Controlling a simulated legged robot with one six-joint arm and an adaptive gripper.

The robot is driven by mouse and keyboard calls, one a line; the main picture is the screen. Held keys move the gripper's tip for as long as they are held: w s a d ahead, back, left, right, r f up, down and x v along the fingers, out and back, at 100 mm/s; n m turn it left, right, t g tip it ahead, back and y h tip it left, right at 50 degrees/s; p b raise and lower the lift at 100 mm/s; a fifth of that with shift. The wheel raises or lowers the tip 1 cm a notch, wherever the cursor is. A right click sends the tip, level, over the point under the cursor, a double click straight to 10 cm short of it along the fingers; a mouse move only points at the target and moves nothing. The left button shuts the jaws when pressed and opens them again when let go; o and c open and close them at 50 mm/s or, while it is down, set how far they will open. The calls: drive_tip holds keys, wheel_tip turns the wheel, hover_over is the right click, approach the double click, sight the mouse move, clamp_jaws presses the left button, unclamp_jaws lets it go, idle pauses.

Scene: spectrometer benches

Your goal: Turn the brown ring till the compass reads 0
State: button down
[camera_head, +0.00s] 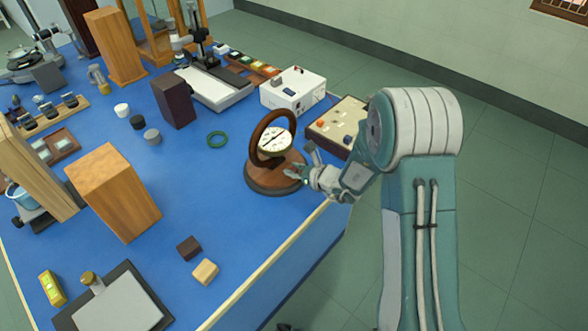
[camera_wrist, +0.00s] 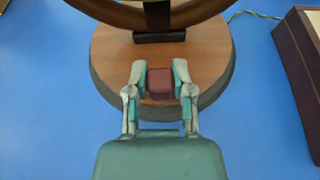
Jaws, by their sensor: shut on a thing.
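The tangent galvanometer-like device stands near the table's right edge in the head view. Its upright brown ring (camera_head: 256,140) rises from a round wooden base (camera_head: 262,182) and encircles a white compass dial (camera_head: 273,141) with a dark needle. The needle lies slanted across the dial; the reading is too small to tell. My gripper (camera_head: 300,172) is at the near right side of the base. In the wrist view my gripper (camera_wrist: 160,80) is shut on a small reddish-brown block (camera_wrist: 160,84) at the base's edge. The ring's lower part (camera_wrist: 115,12) shows above it.
A box with terminals (camera_head: 340,124) stands close right of the device, and a white instrument box (camera_head: 293,91) behind it. Two small blocks (camera_head: 205,271) lie in front. Blue table is clear around the base's left side.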

drive_tip(key=shift+c, duration=2.4)
unclamp_jaws()
drive_tip(key=shift+a, duration=0.1)
drive_tip(key=v, duration=1.1)
drive_tip(key=shift+s+d, duration=0.25)
drive_tip(key=shift+d, duration=0.05)
